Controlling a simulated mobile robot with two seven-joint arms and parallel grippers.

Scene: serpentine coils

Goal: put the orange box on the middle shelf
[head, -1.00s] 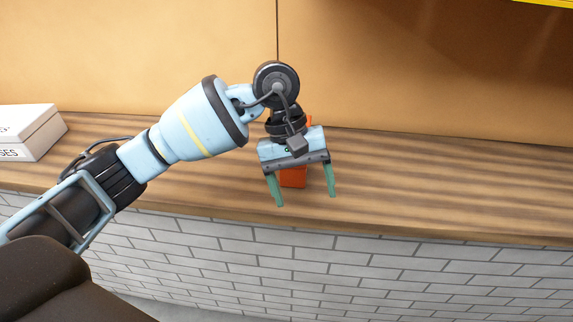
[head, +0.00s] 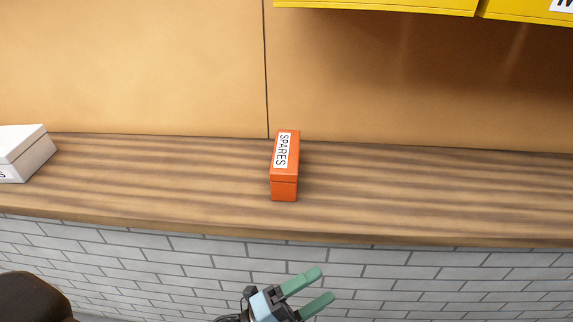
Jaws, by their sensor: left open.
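The orange box (head: 286,184) stands on the wooden counter, with a white label reading SPARES on its top. Nothing touches it. My left gripper (head: 318,288) is low in the head view, in front of the brick counter face and below the counter's edge. Its two green fingers are apart with nothing between them, pointing to the upper right. It is clear of the box. My right gripper does not show. No middle shelf can be made out in this view.
A white box (head: 24,152) sits at the left end of the wooden counter (head: 420,195). Yellow units (head: 380,5) hang at the top right, cut off by the frame. The counter is bare on both sides of the orange box.

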